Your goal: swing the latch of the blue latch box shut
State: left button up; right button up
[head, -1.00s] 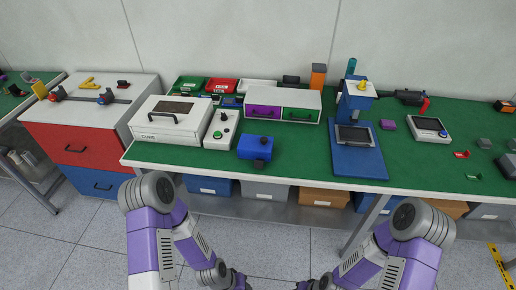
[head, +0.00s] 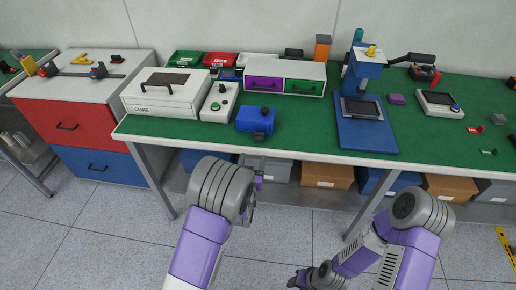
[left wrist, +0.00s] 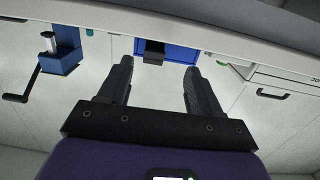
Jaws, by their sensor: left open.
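The blue latch box (head: 247,119) sits near the front edge of the green-topped bench. A dark latch part (head: 259,136) shows low on its front, and a dark knob is on its top; I cannot tell the latch's exact angle. The left wrist view shows the blue box (left wrist: 181,54) with its dark latch part (left wrist: 154,50), ahead of and between the fingertips. My left gripper (left wrist: 158,75) is open and empty, apart from the box. In the head view it is mostly hidden behind my left arm, below the bench's front edge. My right gripper (head: 301,281) is low, away from the bench, and its jaws are unclear.
A white control box with a green button (head: 218,104) stands just left of the blue box. A white case (head: 166,96) is further left. A purple-and-green drawer unit (head: 285,77) stands behind. A blue press stand (head: 366,125) is to the right, with bare green surface between.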

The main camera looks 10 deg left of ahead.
aim_at(259, 137)
pick_arm(q)
jog(key=shift+t, duration=0.4)
jog(key=shift+w+d+r+b, duration=0.15)
jog(key=shift+w+r+b, duration=0.15)
jog(key=shift+w, duration=1.05)
jog(key=shift+w+d+r+b, duration=0.1)
jog(key=shift+w+r+b, duration=0.15)
jog(key=shift+w, duration=1.05)
jog(key=shift+w+d+r+b, duration=0.15)
jog(key=shift+w+r+b, duration=0.15)
jog(key=shift+w, duration=1.05)
jog(key=shift+c, duration=0.2)
